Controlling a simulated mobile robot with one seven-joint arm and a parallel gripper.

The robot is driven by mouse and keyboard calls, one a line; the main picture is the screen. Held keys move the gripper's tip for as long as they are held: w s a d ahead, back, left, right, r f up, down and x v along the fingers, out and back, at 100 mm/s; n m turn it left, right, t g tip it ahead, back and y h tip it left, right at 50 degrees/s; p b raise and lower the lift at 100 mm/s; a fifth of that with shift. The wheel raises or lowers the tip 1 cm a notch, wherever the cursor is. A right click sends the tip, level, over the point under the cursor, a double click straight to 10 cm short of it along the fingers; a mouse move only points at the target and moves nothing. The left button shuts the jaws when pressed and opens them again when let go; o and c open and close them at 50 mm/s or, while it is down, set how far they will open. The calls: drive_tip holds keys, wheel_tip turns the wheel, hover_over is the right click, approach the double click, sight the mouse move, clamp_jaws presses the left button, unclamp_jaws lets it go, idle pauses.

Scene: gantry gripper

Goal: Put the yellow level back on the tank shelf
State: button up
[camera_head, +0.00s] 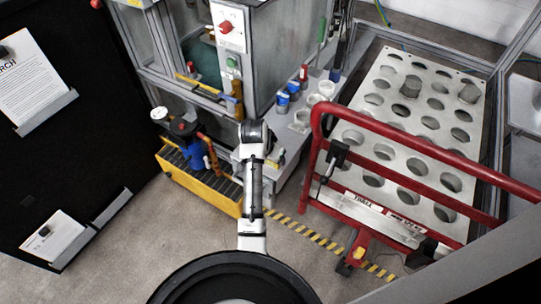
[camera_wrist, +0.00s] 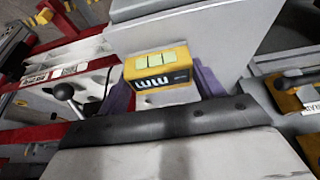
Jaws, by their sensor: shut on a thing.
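The yellow level (camera_wrist: 158,68) is a small yellow and black block with pale green windows and white lettering. In the wrist view it sits between the purple fingers of my gripper (camera_wrist: 163,82), which is shut on it. In the head view my gripper (camera_head: 272,161) is at the front edge of a grey shelf (camera_head: 291,146), with a little yellow showing at its end. Most of the gripper is hidden by my arm there. I cannot tell whether the level touches the shelf.
Blue cans (camera_head: 282,103) and white cups (camera_head: 302,118) stand farther back on the shelf. A yellow crate (camera_head: 205,190) with a blue container is at the left. Striped floor tape crosses in front.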

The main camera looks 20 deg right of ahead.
drive_tip(key=shift+f, duration=0.25)
drive_tip(key=shift+f, duration=0.15)
drive_tip(key=o, duration=1.1)
drive_tip(key=shift+o, duration=0.2)
drive_tip(key=p+v, duration=0.1)
drive_tip(key=v, duration=1.1)
